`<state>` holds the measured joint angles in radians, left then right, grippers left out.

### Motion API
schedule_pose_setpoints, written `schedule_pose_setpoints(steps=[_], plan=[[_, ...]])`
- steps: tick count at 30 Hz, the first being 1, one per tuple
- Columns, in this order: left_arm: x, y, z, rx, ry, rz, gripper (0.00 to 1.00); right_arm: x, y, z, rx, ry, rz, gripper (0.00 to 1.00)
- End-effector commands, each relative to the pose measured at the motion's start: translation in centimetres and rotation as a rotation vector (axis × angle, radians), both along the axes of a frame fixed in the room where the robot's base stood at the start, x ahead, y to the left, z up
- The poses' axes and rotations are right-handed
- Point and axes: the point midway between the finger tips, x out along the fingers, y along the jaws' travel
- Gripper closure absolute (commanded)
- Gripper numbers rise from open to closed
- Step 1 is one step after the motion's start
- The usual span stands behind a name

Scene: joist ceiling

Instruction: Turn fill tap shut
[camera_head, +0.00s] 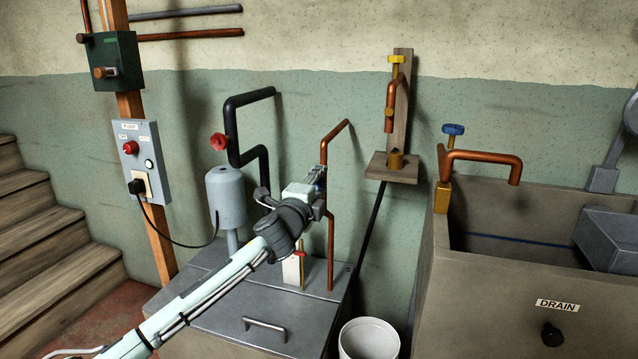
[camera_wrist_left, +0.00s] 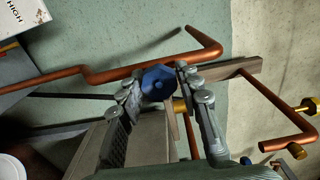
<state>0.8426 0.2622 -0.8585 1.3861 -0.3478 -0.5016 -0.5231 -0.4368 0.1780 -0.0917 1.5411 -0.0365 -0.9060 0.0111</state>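A blue tap handle (camera_wrist_left: 158,82) with a many-sided face shows in the left wrist view, in front of the copper pipe (camera_wrist_left: 108,73). My left gripper (camera_wrist_left: 159,80) has one fingertip on each side of this handle, and both tips appear to touch its rim. In the head view my left gripper (camera_head: 318,180) is at the upright copper pipe (camera_head: 331,235) above the grey cabinet, and it hides most of the handle. No label names this tap in the frames. My right gripper is in neither view.
Other taps have a red handle (camera_head: 218,142), a yellow handle (camera_head: 396,59) and a blue handle (camera_head: 453,129) by the trough (camera_head: 480,285). A switch box (camera_head: 140,160) is on the post. A white bucket (camera_head: 369,340) stands beside the cabinet (camera_head: 225,310).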

Motion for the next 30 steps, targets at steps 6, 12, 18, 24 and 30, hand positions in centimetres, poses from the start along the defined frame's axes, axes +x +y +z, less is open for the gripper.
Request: schedule_pose_setpoints(steps=[6,12,18,24,30], plan=[[0.0,0.0,0.0,-0.001,0.000,0.000,0.47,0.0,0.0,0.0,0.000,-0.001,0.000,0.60],[-0.1,0.0,0.0,-0.002,0.001,0.000,0.47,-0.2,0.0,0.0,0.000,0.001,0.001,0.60],[-2.0,0.7,-0.1,-0.002,0.001,0.000,0.47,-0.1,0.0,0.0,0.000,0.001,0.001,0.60],[-6.1,2.0,-0.1,-0.002,0.002,-0.002,0.47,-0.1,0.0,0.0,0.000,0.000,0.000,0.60],[-9.6,3.2,-0.1,-0.002,0.002,-0.001,0.47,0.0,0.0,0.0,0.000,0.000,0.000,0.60]])
